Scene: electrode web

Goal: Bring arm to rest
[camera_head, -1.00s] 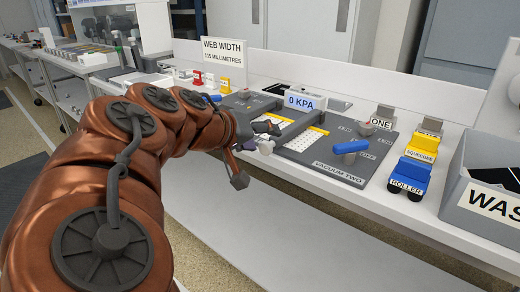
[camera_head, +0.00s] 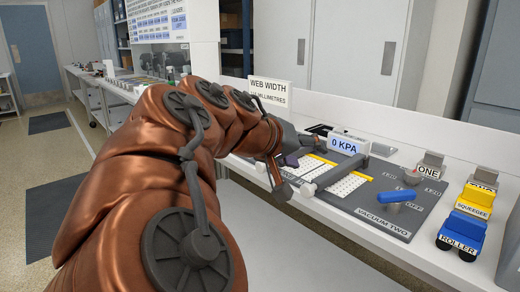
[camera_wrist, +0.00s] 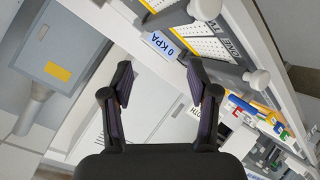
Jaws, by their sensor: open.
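My copper-coloured arm reaches from the lower left of the head view toward the bench. My gripper (camera_head: 283,176) is at the bench's front edge, left of the perforated vacuum plates. In the wrist view my gripper (camera_wrist: 161,88) shows its two dark fingers spread apart with nothing between them. The 0 KPA sign (camera_head: 345,145) stands behind the grey bar over the plates; it also shows beyond the fingers in the wrist view (camera_wrist: 163,46). The gripper's fingertips are partly hidden by its own links in the head view.
The grey VACUUM TWO board (camera_head: 397,212) with a blue handle (camera_head: 396,196) lies to the right. The blue roller (camera_head: 461,236) and yellow squeegee (camera_head: 474,201) stand further right. The WEB WIDTH sign (camera_head: 269,92) stands behind my arm. The floor aisle at left is clear.

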